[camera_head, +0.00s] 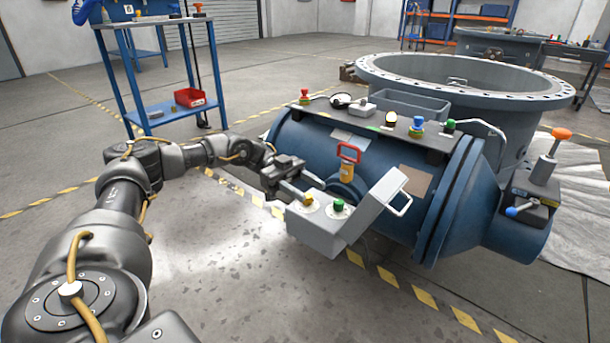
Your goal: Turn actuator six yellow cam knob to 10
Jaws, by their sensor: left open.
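A grey open box (325,229) on the front of the blue valve body (300,143) carries a small yellow knob (308,199) at left and a green knob (338,205) at right. I cannot read any number or scale by the knobs. My left gripper (304,188) is open and empty, reaching in from the left. Its fingers are just above the yellow knob and point towards it. I cannot tell whether they touch it. My right gripper is not in view.
The box's grey lid (378,203) stands open to the right, with a wire handle. Behind is a red-handled yellow lever (348,160). A dark shelf (375,128) on the valve holds several buttons and knobs. A blue trolley (165,112) stands back left; floor in front is clear.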

